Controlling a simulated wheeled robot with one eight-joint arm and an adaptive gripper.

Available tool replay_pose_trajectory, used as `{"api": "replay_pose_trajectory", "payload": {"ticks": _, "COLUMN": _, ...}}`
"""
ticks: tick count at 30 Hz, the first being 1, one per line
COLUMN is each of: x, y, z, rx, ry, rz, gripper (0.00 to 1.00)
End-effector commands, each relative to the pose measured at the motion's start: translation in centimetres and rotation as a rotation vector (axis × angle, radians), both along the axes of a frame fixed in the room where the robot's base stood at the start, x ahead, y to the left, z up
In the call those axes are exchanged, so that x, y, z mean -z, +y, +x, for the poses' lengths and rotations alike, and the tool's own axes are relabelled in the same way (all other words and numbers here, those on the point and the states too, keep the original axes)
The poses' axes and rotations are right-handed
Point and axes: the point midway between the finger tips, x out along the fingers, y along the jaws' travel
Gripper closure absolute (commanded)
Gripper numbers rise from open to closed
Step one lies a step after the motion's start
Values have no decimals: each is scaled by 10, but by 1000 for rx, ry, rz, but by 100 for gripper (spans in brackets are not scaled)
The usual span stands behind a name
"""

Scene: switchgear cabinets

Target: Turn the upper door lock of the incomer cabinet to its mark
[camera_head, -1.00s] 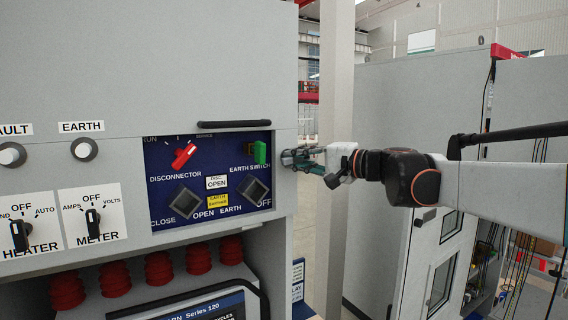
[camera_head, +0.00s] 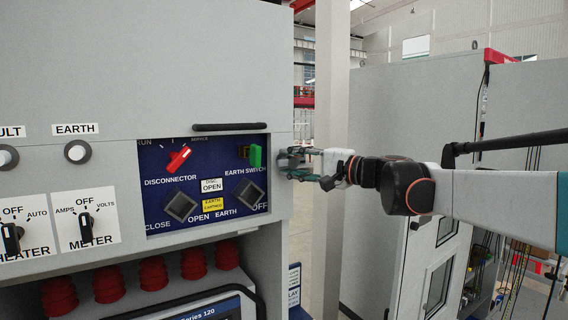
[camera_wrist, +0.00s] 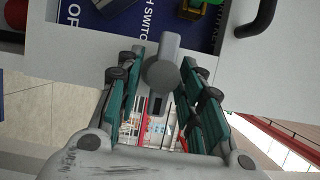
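The incomer cabinet (camera_head: 90,60) fills the left of the head view. A grey door lock (camera_wrist: 161,72) with a rounded hub and a short lever stands out from the cabinet front in the wrist view. It lies close to the right edge of the front, beside the blue switch panel (camera_head: 205,215). My gripper (camera_head: 287,162) is at this lock. In the wrist view its teal fingers (camera_wrist: 160,88) stand apart on either side of the lock. I cannot tell whether they touch it. The lock's mark is not visible, and in the head view the fingers mostly hide the lock.
The panel carries a red disconnector handle (camera_head: 178,158) and a green earth switch handle (camera_head: 255,156). A black bar handle (camera_head: 231,127) runs above it. Right of the cabinet is a gap with a pale column (camera_head: 331,80), then another grey cabinet (camera_head: 385,120) behind my arm.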

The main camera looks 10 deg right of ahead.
Motion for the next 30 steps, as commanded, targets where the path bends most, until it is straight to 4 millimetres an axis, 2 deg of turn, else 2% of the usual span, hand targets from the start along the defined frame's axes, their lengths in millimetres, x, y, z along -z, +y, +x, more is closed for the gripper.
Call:
{"api": "replay_pose_trajectory", "payload": {"ticks": 9, "x": 0, "y": -3, "z": -3, "rx": 1, "ry": -1, "rz": -1, "gripper": 65}}
{"api": "replay_pose_trajectory", "payload": {"ticks": 22, "x": 1, "y": -42, "z": -51, "rx": 1, "ry": 0, "rz": 0, "gripper": 65}}
{"api": "replay_pose_trajectory", "payload": {"ticks": 30, "x": 1, "y": -48, "z": -59, "rx": 0, "ry": 0, "rz": 0, "gripper": 65}}
